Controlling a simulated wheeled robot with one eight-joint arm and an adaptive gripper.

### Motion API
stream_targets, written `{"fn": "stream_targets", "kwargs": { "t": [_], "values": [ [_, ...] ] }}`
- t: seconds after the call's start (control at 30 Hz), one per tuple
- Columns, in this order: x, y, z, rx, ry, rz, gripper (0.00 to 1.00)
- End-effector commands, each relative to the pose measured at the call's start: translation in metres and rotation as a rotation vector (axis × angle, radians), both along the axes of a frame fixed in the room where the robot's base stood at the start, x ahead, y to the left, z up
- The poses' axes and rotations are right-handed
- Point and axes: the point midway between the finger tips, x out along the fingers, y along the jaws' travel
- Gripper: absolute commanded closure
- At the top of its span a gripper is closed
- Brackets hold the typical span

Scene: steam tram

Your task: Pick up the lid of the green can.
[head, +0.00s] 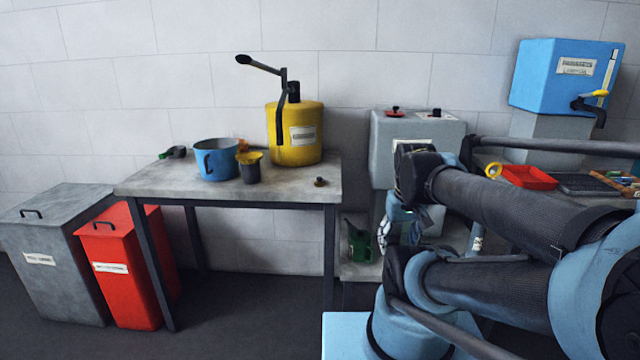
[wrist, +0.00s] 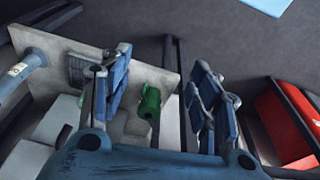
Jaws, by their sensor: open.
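The green can (head: 359,243) stands on a low grey shelf (head: 358,271), right of the table in the head view. It also shows in the wrist view (wrist: 150,103), between my finger pads. I cannot make out its lid as a separate part in either view. My gripper (wrist: 160,88) is open, its two blue fingers apart with nothing held between them. The can lies beyond the fingers and appears not to be touched. In the head view my arm hides much of the gripper and the area right of the can.
A grey table (head: 225,190) holds a blue pot (head: 214,163) and a yellow pump canister (head: 296,145). A grey cabinet (head: 385,150) stands behind the shelf. A red bin (head: 125,265) and a grey bin (head: 55,250) stand left. A labelled grey-blue cylinder (wrist: 25,65) is near the shelf.

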Motion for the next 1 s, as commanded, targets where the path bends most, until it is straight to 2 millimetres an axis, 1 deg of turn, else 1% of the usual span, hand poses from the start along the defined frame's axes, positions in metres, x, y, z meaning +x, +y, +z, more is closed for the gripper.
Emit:
{"fn": "stream_targets", "kwargs": {
  "t": [0.03, 0.17, 0.3, 0.37, 0.5, 0.7, 0.87, 1.0],
  "values": [
    [0.009, 0.006, 0.012, -0.005, 0.004, 0.040, 0.44],
    [0.035, 0.016, 0.047, -0.024, 0.023, 0.177, 0.44],
    [0.069, 0.029, 0.085, -0.045, 0.041, 0.342, 0.44],
    [0.084, 0.036, 0.099, -0.053, 0.050, 0.412, 0.44],
    [0.119, 0.055, 0.131, -0.072, 0.068, 0.577, 0.44],
    [0.172, 0.087, 0.169, -0.096, 0.093, 0.815, 0.44],
    [0.213, 0.119, 0.193, -0.112, 0.112, 1.004, 0.44],
    [0.248, 0.150, 0.210, -0.124, 0.128, 1.167, 0.44]
  ]
}}
